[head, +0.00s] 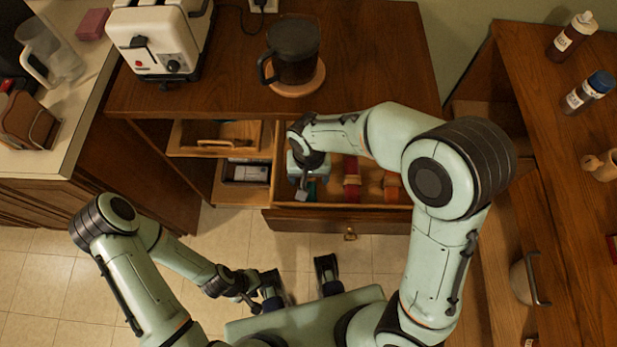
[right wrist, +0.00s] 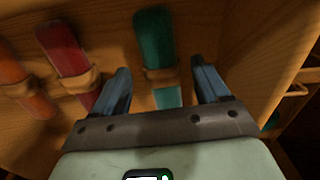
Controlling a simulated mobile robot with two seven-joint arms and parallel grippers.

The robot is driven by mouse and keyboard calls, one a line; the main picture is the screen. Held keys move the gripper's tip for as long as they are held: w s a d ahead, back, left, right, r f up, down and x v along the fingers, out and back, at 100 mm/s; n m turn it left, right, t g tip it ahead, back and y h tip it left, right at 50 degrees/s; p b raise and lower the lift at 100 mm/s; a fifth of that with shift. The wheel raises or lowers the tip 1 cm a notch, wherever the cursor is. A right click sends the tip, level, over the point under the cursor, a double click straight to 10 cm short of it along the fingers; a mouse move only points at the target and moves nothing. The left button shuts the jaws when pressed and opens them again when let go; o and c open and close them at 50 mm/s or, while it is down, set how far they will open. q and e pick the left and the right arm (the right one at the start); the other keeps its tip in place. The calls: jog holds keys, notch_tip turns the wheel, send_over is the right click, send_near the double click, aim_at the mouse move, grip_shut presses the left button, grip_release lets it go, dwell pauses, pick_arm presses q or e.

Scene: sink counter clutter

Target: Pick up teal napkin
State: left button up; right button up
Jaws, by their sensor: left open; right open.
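The teal napkin (right wrist: 154,40) is rolled through a tan ring (right wrist: 160,74) and lies in an open wooden drawer (right wrist: 110,25). In the right wrist view my right gripper (right wrist: 160,72) is open, with one finger on each side of the napkin and ring. I see gaps on both sides, and the near end of the napkin is hidden by the gripper body. In the head view my right gripper (head: 305,188) hangs over the drawer and hides most of the napkin. My left gripper (head: 299,282) is open and empty above the floor, in front of the drawer.
A red napkin (head: 352,180) and an orange napkin (head: 391,186), both ringed, lie right of the teal one in the head view. The drawer's side wall (right wrist: 280,50) is close to my right gripper. A dark mug (head: 294,52) and a toaster (head: 160,38) stand on the counter above.

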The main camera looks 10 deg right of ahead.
aim_at(308, 179)
notch_tip(308, 179, down, 3)
jog(key=shift+r, duration=0.2)
jog(key=c, duration=1.1)
jog(key=shift+o, duration=0.2)
jog(key=shift+r, duration=0.1)
